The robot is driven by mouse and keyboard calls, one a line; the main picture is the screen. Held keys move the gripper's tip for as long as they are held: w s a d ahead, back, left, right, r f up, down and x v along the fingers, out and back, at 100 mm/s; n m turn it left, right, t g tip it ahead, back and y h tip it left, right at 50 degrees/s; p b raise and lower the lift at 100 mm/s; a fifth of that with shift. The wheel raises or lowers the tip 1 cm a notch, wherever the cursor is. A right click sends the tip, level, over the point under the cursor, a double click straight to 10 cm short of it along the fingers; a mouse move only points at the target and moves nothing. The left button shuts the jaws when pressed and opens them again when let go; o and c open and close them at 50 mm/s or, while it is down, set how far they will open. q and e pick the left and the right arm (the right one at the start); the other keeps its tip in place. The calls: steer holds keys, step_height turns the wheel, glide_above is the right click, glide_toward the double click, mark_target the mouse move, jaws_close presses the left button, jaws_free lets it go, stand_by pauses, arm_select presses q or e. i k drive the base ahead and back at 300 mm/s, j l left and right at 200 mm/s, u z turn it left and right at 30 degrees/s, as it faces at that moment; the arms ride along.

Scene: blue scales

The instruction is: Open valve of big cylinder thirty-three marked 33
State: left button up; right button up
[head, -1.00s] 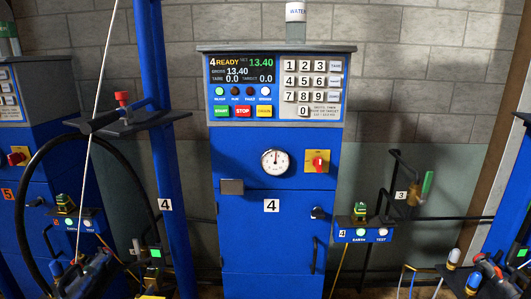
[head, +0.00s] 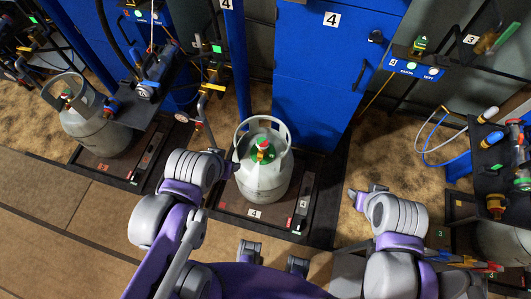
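A grey gas cylinder (head: 262,180) stands upright on the platform of scale 4 in the middle of the head view. Its open collar surrounds a valve (head: 262,153) with a green and red top. No number 33 can be read on it. My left gripper (head: 226,165) is at the left side of this cylinder, close to its collar; whether it touches cannot be told. My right gripper (head: 364,192) is over the floor to the right of the cylinder, apart from it. Both grippers are small in view, and their finger opening is unclear.
Another grey cylinder (head: 97,127) stands on the left scale. A blue cabinet (head: 318,75) marked 4 is behind the middle cylinder. A black shelf with hoses and fittings (head: 497,150) is at the right. Bare floor (head: 385,150) lies between the middle scale and that shelf.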

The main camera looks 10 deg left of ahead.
mark_target(263, 142)
steer(key=k+l, duration=0.2)
steer(key=k, duration=0.3)
steer(key=k+l, duration=0.25)
steer(key=k, duration=0.25)
steer(key=k+l, duration=0.2)
steer(key=k, duration=0.3)
